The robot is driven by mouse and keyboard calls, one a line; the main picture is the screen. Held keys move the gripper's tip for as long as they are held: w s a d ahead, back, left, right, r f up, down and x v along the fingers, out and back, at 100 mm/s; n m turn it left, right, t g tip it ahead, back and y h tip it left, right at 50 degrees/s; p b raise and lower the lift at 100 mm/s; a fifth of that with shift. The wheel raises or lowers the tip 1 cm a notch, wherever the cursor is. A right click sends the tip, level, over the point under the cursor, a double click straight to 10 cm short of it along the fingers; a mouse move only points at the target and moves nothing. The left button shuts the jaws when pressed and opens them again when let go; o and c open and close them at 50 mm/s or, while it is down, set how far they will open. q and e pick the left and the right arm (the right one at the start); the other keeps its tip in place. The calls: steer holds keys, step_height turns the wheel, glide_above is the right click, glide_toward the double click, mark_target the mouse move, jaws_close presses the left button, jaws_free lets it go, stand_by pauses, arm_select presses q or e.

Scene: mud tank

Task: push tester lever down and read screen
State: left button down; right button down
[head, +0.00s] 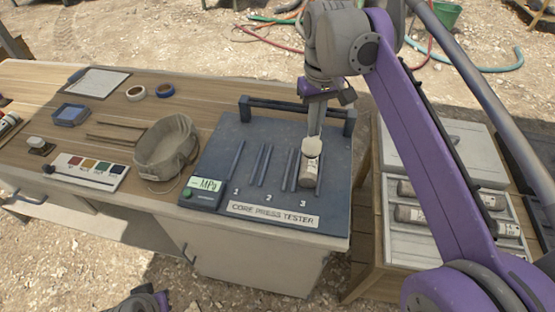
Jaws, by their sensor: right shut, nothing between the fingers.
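The dark core press tester (225,160) sits on the wooden bench, with slots numbered 1, 2 and 3. Its small pale green screen (205,184) at the front left appears to read "- MPa", with no clear number. A dark bar (295,106) on two end posts, seemingly the lever, runs along the back and stands raised. A grey core (308,172) lies in slot 3. My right gripper (314,132) is shut and points down right above the core's far end; I cannot tell if they touch. My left gripper (146,300) shows only partly at the bottom edge.
A canvas bag (166,147) stands close left of the tester. A colour card (90,171), blue tray (70,115), tape rolls (135,93) and clipboard (96,82) lie farther left. A crate (460,247) with several cores stands at the right.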

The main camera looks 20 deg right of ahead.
mark_target(313, 141)
steer(key=shift+f, duration=0.2)
stand_by(0.5)
steer(key=shift+s+a+f+b, duration=0.15)
steer(key=shift+f+b, duration=0.25)
steer(key=shift+f, duration=0.35)
steer(key=shift+s+d+f+b, duration=0.1)
steer(key=shift+f+b, duration=0.3)
steer(key=shift+f, duration=0.45)
